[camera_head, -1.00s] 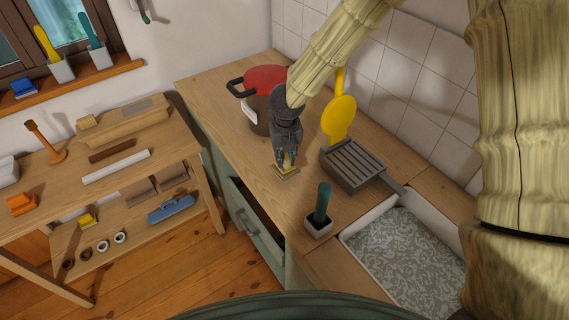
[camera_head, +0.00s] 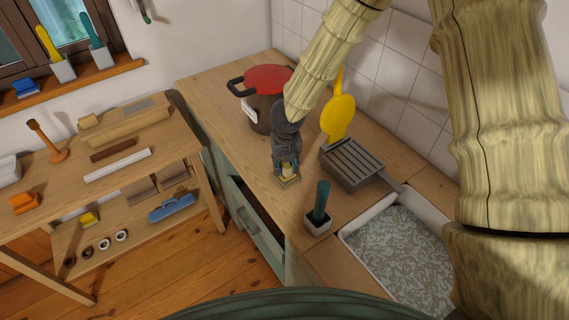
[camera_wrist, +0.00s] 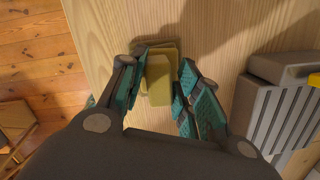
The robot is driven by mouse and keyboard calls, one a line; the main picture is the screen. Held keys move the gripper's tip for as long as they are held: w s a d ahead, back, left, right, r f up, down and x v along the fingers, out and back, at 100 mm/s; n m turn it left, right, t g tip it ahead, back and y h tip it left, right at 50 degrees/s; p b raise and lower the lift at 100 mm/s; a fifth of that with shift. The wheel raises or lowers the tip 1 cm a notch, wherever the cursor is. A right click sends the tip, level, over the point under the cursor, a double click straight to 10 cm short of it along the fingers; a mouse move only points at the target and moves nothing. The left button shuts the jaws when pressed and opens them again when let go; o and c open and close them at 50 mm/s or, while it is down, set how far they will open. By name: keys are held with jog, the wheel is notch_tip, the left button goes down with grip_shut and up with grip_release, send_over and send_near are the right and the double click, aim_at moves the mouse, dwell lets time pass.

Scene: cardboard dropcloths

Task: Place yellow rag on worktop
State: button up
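The yellow rag, a folded dull-yellow pad in layers (camera_wrist: 158,82), lies on the light wooden worktop (camera_head: 226,100), left of the grill pan. In the head view the rag (camera_head: 288,181) shows low between and below my fingers. My gripper (camera_head: 287,172) points down over it from above. In the wrist view the teal-padded fingers (camera_wrist: 160,88) stand on either side of the rag, spread slightly wider than it. Contact with the pads is hard to make out.
A grey grill pan (camera_head: 352,163) stands right of my gripper, and a red-lidded pot (camera_head: 264,108) behind it. A small pot with a green-handled brush (camera_head: 318,222) is in front, beside the sink (camera_head: 400,255). A drawer (camera_head: 258,222) below is open.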

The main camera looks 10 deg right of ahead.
aim_at(286, 176)
jog(key=shift+s+r, duration=0.1)
jog(key=shift+r, duration=0.05)
notch_tip(286, 176, up, 12)
jog(key=s+b, duration=0.1)
jog(key=shift+s+b, duration=0.35)
jog(key=shift+s, duration=0.05)
dwell(0.3)
jog(key=shift+r, duration=0.15)
